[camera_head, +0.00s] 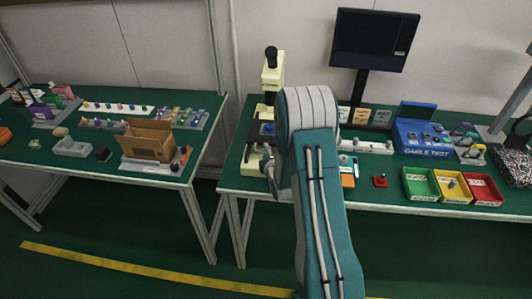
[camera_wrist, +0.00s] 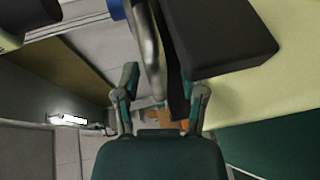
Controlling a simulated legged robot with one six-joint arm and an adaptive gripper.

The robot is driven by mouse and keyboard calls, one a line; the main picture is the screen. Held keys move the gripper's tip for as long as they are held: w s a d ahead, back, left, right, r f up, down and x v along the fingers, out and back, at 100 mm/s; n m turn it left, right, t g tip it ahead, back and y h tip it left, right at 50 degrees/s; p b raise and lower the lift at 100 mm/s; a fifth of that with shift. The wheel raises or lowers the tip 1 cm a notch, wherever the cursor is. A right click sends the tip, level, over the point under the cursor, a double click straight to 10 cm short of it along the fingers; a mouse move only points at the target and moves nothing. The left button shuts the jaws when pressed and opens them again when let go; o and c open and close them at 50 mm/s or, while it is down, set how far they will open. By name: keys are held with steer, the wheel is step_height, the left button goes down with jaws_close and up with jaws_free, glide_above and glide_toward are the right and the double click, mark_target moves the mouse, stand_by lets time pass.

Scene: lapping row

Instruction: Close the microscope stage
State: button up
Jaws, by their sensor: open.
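The microscope (camera_head: 272,75) stands at the left end of the right-hand bench, with a cream body and a black eyepiece on top. Its dark stage (camera_head: 258,136) carries something blue and is partly hidden by my arm. In the wrist view, a curved grey metal bar (camera_wrist: 151,50) runs down between the fingers of my gripper (camera_wrist: 164,82). The gripper is open; I cannot tell whether a finger touches the bar. A dark block (camera_wrist: 220,40) and a cream surface (camera_wrist: 270,85), apparently of the microscope, lie close on the right.
On the same bench are a monitor (camera_head: 373,42), a blue cable test box (camera_head: 421,138), and green (camera_head: 407,194), yellow and red bins to the right. The left bench holds an open cardboard box (camera_head: 150,139) and several small items. A gap separates the benches.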

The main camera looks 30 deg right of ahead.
mark_target(269, 136)
steer(key=shift+a, duration=0.15)
steer(key=c, duration=0.7)
steer(key=shift+a, duration=0.15)
jaws_close()
steer(key=shift+w+d, duration=0.6)
steer(key=shift+w, duration=0.15)
steer(key=shift+w+d, duration=0.55)
steer(key=shift+w, duration=0.2)
steer(key=o, duration=0.7)
jaws_free()
steer(key=shift+f, duration=0.1)
steer(key=shift+w, duration=0.1)
